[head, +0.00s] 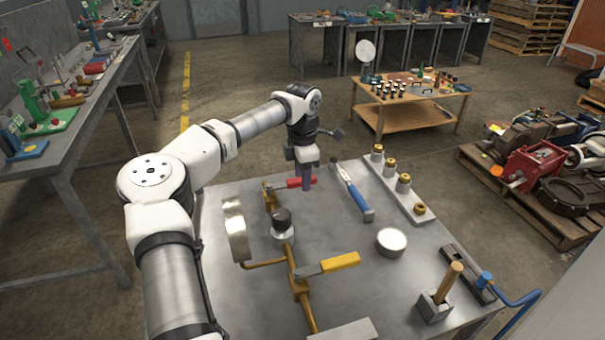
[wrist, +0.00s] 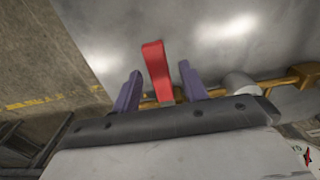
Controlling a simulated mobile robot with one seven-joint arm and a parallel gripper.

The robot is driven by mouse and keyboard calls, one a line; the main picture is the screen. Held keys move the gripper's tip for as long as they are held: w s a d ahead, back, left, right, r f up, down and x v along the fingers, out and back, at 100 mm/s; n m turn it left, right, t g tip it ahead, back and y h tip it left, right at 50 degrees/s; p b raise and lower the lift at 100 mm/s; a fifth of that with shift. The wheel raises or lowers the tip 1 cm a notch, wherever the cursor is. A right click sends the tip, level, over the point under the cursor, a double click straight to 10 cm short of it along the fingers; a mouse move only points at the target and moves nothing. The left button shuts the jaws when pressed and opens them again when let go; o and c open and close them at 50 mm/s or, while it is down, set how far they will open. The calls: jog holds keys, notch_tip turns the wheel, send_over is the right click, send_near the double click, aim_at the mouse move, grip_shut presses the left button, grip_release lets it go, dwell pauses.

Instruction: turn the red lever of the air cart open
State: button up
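The red lever (head: 295,183) sits on the brass pipe (head: 292,255) at the far left of the cart's grey top (head: 335,225). My gripper (head: 306,180) is lowered over the lever, pointing down. In the wrist view the red lever (wrist: 157,68) stands between my gripper's two purple fingers (wrist: 160,88). A gap shows on each side of it, so the fingers are open and not visibly touching it. Part of the lever is hidden behind a finger in the head view.
A yellow-handled lever (head: 340,262) and a round gauge (head: 236,230) are on the same piping, nearer. A blue-handled tool (head: 353,190) lies just right of my gripper. A rail with brass fittings (head: 400,190) and a round tin (head: 391,241) are further right.

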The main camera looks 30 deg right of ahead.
grip_shut()
